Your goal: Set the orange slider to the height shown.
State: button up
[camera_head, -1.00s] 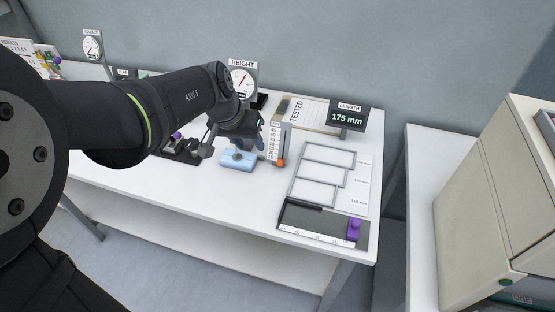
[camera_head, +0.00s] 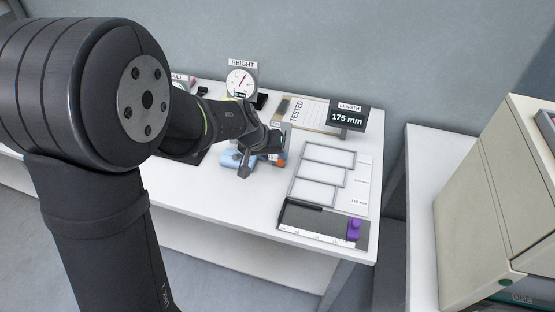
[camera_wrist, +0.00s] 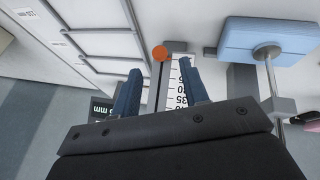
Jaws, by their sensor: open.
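The orange slider (camera_head: 281,162) is a small round knob low on the upright white height scale, mostly hidden behind my gripper in the head view. In the wrist view the orange slider (camera_wrist: 160,53) shows as an orange disc just beyond and between my two blue fingertips.
A light blue block (camera_wrist: 268,38) with a grey knob sits close beside the scale. The LENGTH display (camera_head: 347,118) reads 175 mm. Grey frames (camera_head: 322,172) and a dark length gauge with a purple slider (camera_head: 353,229) lie to the right. A TESTED tray (camera_head: 310,113) is behind.

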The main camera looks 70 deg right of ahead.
aim_at(279, 161)
jog(key=shift+x, duration=2.15)
jog(key=shift+d, duration=0.1)
grip_shut()
